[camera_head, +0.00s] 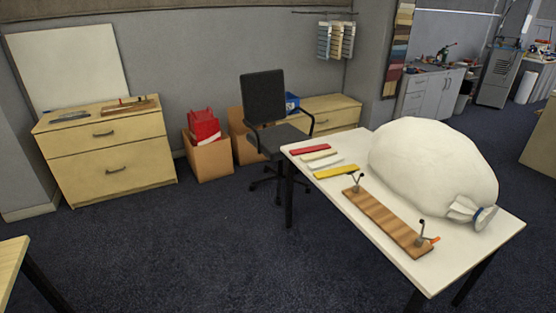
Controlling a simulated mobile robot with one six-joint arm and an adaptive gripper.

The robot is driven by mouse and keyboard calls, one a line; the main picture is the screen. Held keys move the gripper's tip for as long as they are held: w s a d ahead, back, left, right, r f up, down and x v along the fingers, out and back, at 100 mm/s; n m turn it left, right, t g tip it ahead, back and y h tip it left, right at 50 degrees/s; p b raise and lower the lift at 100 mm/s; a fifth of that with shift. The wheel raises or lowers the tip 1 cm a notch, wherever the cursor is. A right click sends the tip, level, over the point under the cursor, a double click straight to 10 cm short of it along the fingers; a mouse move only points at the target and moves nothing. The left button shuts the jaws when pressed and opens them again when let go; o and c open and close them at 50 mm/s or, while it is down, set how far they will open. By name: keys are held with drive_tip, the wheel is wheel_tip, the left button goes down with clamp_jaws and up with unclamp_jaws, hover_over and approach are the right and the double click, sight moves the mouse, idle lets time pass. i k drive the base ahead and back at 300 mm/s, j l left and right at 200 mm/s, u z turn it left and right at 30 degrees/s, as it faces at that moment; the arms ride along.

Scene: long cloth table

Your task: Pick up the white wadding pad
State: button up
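A large, rounded white bundle (430,165) rests on the right part of the white table (462,248). Its near right end is gathered, with a small blue-grey piece at the tip. A thin flat white strip (326,164) lies on the table's left part, between a beige strip (319,155) and a yellow strip (337,172). A red strip (310,149) lies farthest back. I cannot tell for certain whether the bundle or the white strip is the wadding pad. My gripper is not in view.
A wooden board (385,218) with upright metal fittings lies along the table's front edge. An office chair (264,105) stands behind the table's left end. A drawer cabinet (107,155) and cardboard boxes (212,160) stand along the wall. The carpet left of the table is clear.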

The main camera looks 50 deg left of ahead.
sight(324, 162)
drive_tip(key=u, duration=1.35)
